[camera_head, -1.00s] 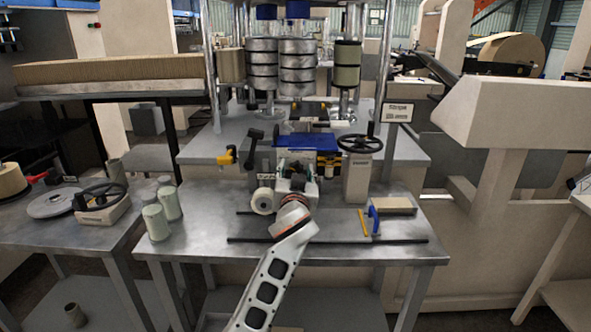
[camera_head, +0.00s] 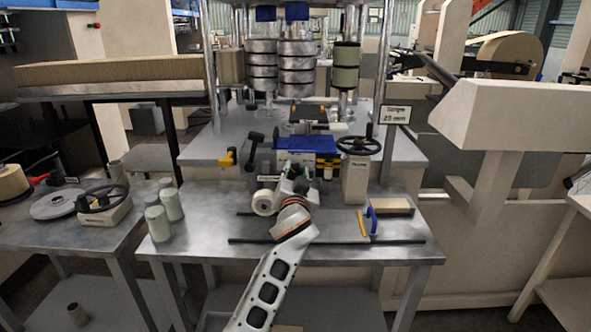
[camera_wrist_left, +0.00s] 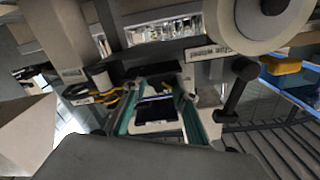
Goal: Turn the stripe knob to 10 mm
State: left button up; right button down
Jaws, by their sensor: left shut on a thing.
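My left gripper (camera_head: 296,172) reaches in at the front of the machine at the middle of the bench. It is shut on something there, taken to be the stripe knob. The knob is hidden behind the gripper in the head view, and I cannot make out its mark. A small display sign (camera_head: 395,114) stands on a post to the right; its lower line seems to begin with 20, but the text is blurred. In the left wrist view, a pale plate with an upside-down label (camera_wrist_left: 209,52) lies beyond the gripper. My right gripper is not in view.
A cream roll (camera_head: 264,202) sits close left of my gripper. A black handwheel (camera_head: 359,146) on a beige stand is to the right.

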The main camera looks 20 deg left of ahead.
pick_arm(q)
jog(key=m+p, duration=0.1)
jog(key=m, duration=0.2)
jog(key=shift+r+p, duration=0.15)
jog(key=shift+p, duration=0.2)
jog(key=m+p, duration=0.2)
jog(key=m, duration=0.2)
jog(key=shift+d, duration=0.1)
jog(key=m+p, duration=0.3)
jog(key=m, duration=0.2)
jog(key=shift+f, duration=0.2)
jog(key=shift+m, duration=0.4)
jog(key=shift+w+f+m+p, duration=0.1)
jog(key=shift+m+p, duration=0.5)
jog(key=shift+m, duration=1.3)
jog(key=m, duration=0.4)
jog(key=shift+f+m+p, duration=0.2)
jog(key=shift+m+p, duration=0.15)
jog(key=shift+m, duration=0.05)
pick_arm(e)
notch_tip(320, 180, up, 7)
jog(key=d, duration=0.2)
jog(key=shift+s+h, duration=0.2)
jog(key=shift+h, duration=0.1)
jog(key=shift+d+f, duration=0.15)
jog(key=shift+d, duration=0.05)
